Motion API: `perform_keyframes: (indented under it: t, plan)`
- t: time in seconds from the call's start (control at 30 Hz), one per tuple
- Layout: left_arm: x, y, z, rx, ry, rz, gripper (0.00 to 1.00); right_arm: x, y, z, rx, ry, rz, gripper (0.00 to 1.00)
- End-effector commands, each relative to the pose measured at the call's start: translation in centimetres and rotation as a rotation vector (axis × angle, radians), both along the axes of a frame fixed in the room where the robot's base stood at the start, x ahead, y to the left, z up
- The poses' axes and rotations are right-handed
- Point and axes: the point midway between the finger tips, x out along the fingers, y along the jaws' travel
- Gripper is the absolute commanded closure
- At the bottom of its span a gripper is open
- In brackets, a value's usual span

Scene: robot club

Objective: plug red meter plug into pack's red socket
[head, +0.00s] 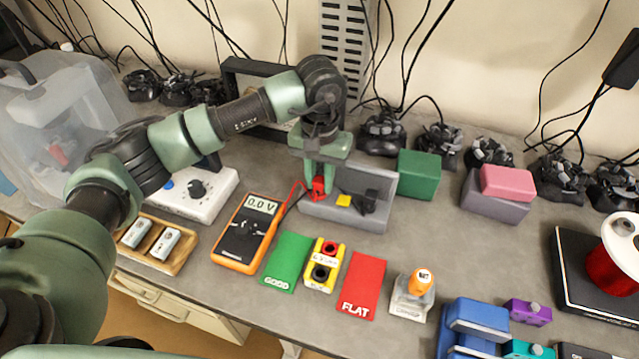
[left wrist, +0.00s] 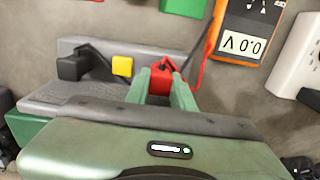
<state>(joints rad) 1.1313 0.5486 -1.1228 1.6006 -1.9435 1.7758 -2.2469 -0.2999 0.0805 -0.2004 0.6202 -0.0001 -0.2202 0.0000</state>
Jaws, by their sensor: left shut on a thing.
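The red meter plug (head: 318,189) is between the fingers of my left gripper (head: 320,185), at the left part of a grey holder. The left wrist view also shows the plug (left wrist: 161,79), with the left gripper (left wrist: 163,88) shut on it. I cannot tell whether the plug is clear of the holder. Its red lead runs to the orange multimeter (head: 247,232), which reads 0.0 V. A yellow block (head: 311,280), seemingly the pack, lies in front, between the green and red mats, with a red socket (head: 330,248) and a black socket (head: 321,273). My right gripper is out of view.
The grey holder (head: 390,187) also has a yellow block (head: 343,201) and a black plug (head: 369,203). The green GOOD mat (head: 287,262) and red FLAT mat (head: 362,285) flank the pack. An orange-topped item (head: 420,281) stands to the right.

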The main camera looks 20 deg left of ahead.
Motion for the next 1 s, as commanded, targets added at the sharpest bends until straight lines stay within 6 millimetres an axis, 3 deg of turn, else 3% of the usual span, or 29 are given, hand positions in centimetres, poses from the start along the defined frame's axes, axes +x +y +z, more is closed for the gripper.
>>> perform_keyframes:
  t: [1.0]
  plan:
    - [0.0,0.0,2.0,0.000,-0.002,0.000,1.00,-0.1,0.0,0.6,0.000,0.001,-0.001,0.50]
